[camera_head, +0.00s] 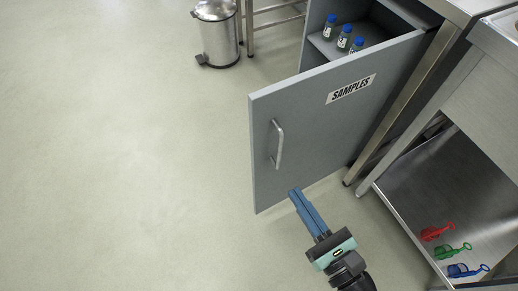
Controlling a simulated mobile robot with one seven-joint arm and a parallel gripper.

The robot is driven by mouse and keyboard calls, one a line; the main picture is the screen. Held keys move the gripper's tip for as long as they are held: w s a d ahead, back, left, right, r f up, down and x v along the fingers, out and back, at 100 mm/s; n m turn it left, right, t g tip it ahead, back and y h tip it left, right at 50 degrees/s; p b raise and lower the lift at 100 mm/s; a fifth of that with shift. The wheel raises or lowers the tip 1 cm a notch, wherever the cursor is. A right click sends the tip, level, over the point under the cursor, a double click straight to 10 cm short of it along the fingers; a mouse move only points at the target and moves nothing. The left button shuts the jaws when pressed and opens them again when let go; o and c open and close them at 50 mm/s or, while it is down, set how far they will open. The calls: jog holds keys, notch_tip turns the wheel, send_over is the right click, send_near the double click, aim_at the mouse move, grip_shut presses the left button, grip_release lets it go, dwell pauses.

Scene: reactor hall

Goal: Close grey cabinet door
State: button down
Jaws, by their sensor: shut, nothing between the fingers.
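The grey cabinet door (312,150) stands wide open, swung out from the cabinet. Its outer face, with a "SAMPLES" label (351,89) and a metal bar handle (279,144), is toward me. Its hinge side is at the right, by the cabinet frame. Inside the grey cabinet (314,24), several small blue-capped bottles (344,37) stand on a shelf. My gripper (295,192) is shut and empty. Its blue fingers show in front of the door's lower part, below the handle. I cannot tell whether the fingertips touch the door.
A steel cart or table (405,190) stands at the right; its lower shelf holds red (436,231), green (452,250) and blue (466,270) items. A steel pedal bin (217,38) stands at the top. The floor (120,150) at the left is clear.

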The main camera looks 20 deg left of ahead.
aim_at(258, 137)
jog(key=b+x, duration=0.3)
jog(key=x, duration=1)
jog(key=shift+w+a+b, duration=0.25)
jog(key=shift+a+b, duration=0.1)
